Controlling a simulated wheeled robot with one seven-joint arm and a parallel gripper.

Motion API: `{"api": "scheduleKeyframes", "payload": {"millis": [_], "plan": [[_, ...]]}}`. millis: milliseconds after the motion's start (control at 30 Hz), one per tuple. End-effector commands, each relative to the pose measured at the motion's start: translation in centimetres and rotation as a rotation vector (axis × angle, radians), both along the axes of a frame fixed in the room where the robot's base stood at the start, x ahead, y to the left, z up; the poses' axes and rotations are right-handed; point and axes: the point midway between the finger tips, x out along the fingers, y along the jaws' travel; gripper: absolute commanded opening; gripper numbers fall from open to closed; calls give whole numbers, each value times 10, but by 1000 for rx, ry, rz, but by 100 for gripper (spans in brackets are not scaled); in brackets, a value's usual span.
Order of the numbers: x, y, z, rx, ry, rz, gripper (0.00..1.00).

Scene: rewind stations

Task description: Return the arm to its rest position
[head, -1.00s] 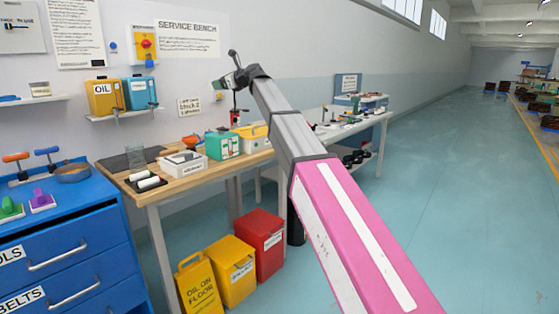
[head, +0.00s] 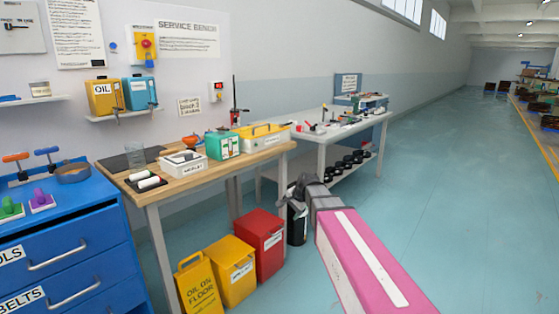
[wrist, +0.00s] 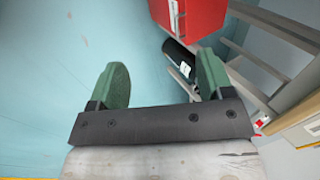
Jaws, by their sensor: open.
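My arm, with its pink and grey links, reaches up from the lower right in the head view. Its end with my gripper (head: 299,190) is low, in front of the benches, and looks small and dark there. In the wrist view the two green fingers of my gripper (wrist: 162,68) stand wide apart with nothing between them, so it is open and empty. Beyond the fingers are a red bin (wrist: 190,14) and a black cylinder (wrist: 181,60) on the floor.
The wooden bench (head: 220,172) holds boxes and a tray. A white bench (head: 330,140) is behind my gripper. A blue drawer cabinet (head: 70,240) is at left. The floor (head: 450,200) at right is clear.

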Motion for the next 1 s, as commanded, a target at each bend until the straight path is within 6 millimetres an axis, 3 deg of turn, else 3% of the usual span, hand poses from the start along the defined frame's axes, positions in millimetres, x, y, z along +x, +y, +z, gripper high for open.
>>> {"api": "scheduleKeyframes", "payload": {"millis": [33, 200, 400, 500, 700, 1000], "plan": [[-26, -17, -21, -57, 16, 50, 73], [-94, -67, -79, -246, 69, 260, 73], [-170, -116, -126, -406, 155, 507, 73], [-196, -131, -139, -449, 190, 599, 73], [-217, -143, -150, -486, 221, 682, 73], [-216, -143, -150, -486, 221, 685, 73]]}}
